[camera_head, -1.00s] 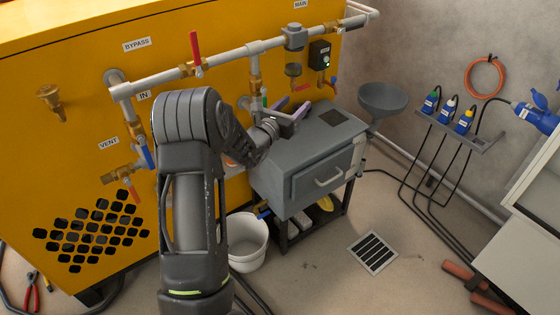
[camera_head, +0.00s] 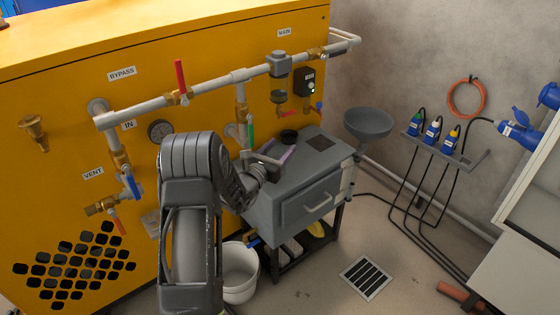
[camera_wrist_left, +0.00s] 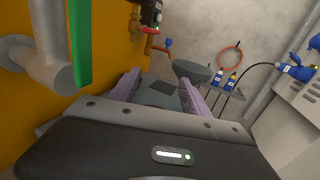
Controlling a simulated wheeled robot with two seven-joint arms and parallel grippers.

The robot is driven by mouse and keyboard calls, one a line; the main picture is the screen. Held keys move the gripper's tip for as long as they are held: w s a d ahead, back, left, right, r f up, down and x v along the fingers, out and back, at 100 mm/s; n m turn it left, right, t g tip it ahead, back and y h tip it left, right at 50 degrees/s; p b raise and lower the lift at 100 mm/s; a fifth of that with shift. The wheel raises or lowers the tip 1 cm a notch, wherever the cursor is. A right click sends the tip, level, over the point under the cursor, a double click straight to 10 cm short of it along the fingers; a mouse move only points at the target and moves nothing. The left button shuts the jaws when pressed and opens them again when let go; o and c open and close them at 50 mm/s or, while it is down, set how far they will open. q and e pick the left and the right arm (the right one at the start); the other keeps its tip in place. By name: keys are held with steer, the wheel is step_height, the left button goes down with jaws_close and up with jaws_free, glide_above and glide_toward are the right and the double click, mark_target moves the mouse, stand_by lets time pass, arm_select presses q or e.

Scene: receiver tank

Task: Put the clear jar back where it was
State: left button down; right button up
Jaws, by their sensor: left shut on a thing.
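My left gripper (camera_head: 276,156) reaches over the grey cabinet (camera_head: 312,166) beside the yellow machine. Its purple fingers also show in the left wrist view (camera_wrist_left: 158,92), a gap apart. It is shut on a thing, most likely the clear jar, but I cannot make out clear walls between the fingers. A small black round piece (camera_head: 289,136) shows just beyond the fingers; I cannot tell if it belongs to the jar. My right gripper is out of view.
Grey pipes with a red-handled valve (camera_head: 180,82) run along the yellow machine (camera_head: 60,120). A green handle (camera_wrist_left: 80,42) is close in the wrist view. A grey funnel (camera_head: 368,124) stands right of the cabinet. A white bucket (camera_head: 240,272) is below on the floor.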

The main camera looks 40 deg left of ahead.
arm_select(q)
steer(key=shift+f+b, duration=0.4)
steer(key=shift+f, duration=1.45)
steer(key=shift+f, duration=0.2)
steer(key=c, duration=0.5)
jaws_free()
steer(key=shift+r, duration=0.15)
steer(key=shift+r, duration=0.2)
steer(key=s+d+p, duration=0.1)
steer(key=s, duration=1.1)
steer(key=shift+d+f, duration=0.15)
